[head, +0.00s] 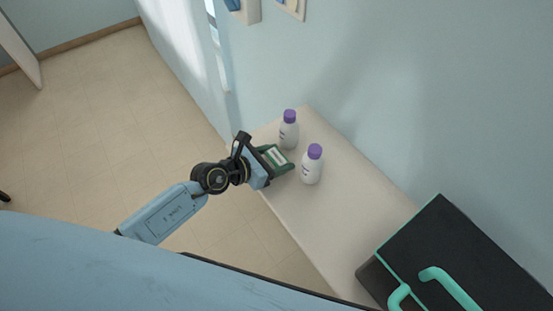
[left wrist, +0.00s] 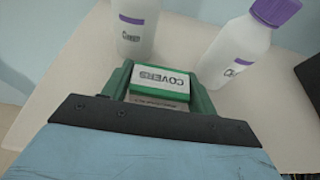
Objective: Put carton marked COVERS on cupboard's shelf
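The carton marked COVERS (head: 277,155) is a small green box with a white label. It is at the left end of a pale counter, by two white bottles. In the left wrist view the carton (left wrist: 160,80) shows its label, with green gripper fingers close against both sides. My left gripper (head: 271,160) reaches over the counter's front edge and appears shut on the carton. Whether the carton's underside touches the counter is hidden. My right gripper is not in view. I cannot make out the cupboard or its shelf.
Two white bottles with purple caps stand close by, one behind (head: 289,132) and one to the right (head: 312,166). A black case with teal handles (head: 440,250) is at the lower right. The counter (head: 350,205) between bottles and case is clear.

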